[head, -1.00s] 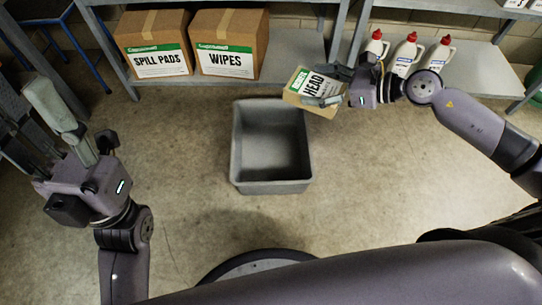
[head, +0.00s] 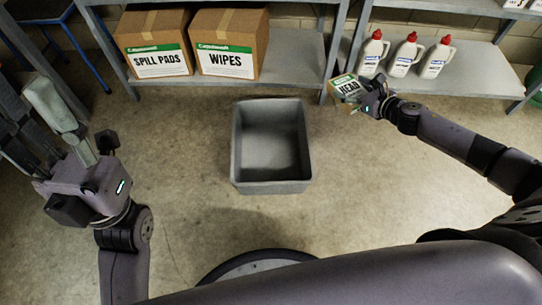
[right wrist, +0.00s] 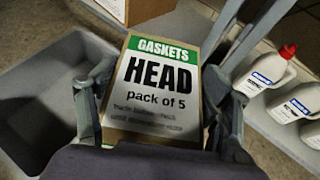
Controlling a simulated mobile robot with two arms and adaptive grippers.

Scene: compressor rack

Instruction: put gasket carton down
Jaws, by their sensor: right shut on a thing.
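The gasket carton (head: 346,87) is a brown box with a green and white label reading "GASKETS HEAD pack of 5". In the right wrist view the carton (right wrist: 160,85) sits between the fingers of my right gripper (right wrist: 158,108), label facing the camera. My right gripper (head: 364,95) is shut on it, to the right of the grey bin in the head view. I cannot tell whether the carton touches the floor; the gripper hides part of it. My left gripper (head: 66,125) is at the far left, empty, and its fingers look apart.
An empty grey bin (head: 238,150) stands on the floor in the middle. A shelf holds a SPILL PADS box (head: 155,45) and a WIPES box (head: 230,45). Several white bottles (head: 405,55) stand on the right shelf. Floor (head: 370,180) right of the bin is clear.

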